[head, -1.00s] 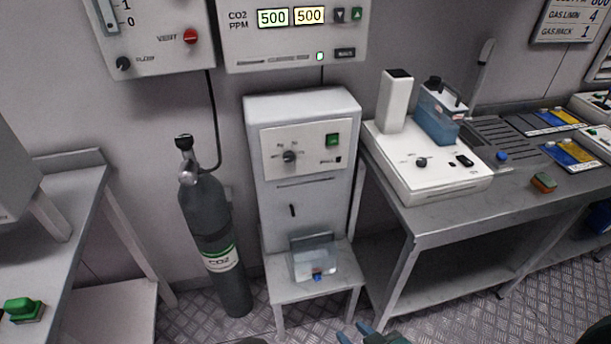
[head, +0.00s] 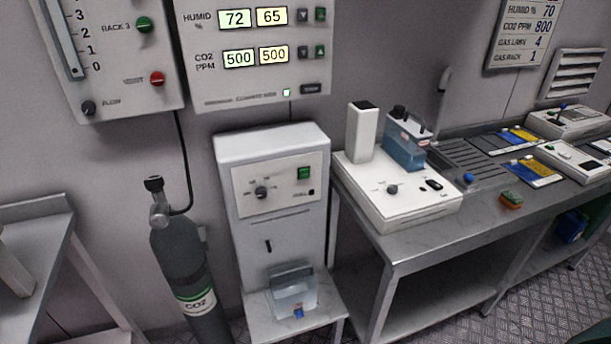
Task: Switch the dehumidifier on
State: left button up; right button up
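A tall pale grey cabinet (head: 232,160), which looks like the dehumidifier, stands against the wall in the middle of the head view. A small dark lamp (head: 311,192) sits below the switch. A clear water container (head: 292,288) with a blue tap stands at its foot. The knob's markings are too small to read. Neither of my grippers shows in the head view.
A grey CO2 cylinder (head: 183,262) stands left of the cabinet. A bench (head: 425,238) at right holds a white device (head: 405,206) with a blue tank. A wall display (head: 255,88) shows humidity 72 and 65. Another table (head: 40,240) is at far left.

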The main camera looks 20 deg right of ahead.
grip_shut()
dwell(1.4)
